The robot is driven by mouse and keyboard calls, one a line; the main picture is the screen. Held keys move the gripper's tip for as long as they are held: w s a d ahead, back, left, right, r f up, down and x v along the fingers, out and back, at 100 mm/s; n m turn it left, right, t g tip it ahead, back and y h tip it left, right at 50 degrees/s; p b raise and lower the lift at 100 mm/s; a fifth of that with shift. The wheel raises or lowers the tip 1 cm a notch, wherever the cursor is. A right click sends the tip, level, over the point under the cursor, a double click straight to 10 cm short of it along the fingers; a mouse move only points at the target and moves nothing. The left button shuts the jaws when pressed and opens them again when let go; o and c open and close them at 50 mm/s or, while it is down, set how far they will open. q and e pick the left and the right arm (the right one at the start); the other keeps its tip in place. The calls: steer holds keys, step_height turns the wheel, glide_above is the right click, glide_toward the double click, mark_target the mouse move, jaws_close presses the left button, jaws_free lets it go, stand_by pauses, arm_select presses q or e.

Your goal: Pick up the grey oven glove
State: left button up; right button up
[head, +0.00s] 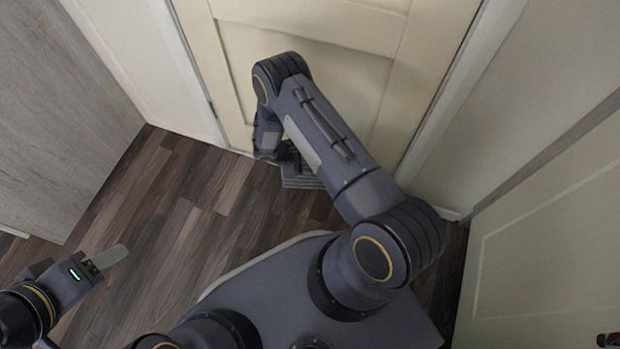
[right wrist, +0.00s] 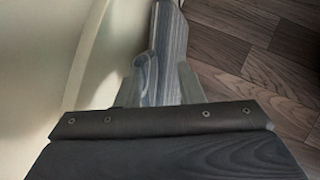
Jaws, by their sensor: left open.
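The grey oven glove (head: 301,179) shows as a small striped grey patch low in front of the cream door in the head view. My right arm hides part of it. In the right wrist view the glove (right wrist: 170,50) is long and striped, and its near part lies between the two pale fingers of my right gripper (right wrist: 160,88). The fingers flank it closely on both sides, and the gripper looks shut on it. I cannot tell whether the glove touches the floor. My left gripper (head: 98,262) is open and empty at the lower left, far from the glove.
The cream panelled door (head: 330,70) stands right behind the glove, close to my right gripper. A pale door (head: 550,230) is at the right and a grey wood panel (head: 60,100) at the left. The dark plank floor (head: 180,205) is clear at the left.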

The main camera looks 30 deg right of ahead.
mark_target(314, 177)
steer(key=b+x, duration=0.2)
steer(key=x, duration=0.2)
steer(key=shift+d+f, duration=0.1)
steer(key=shift+f, duration=0.25)
steer(key=shift+c, duration=0.4)
jaws_close()
steer(key=shift+r, duration=0.15)
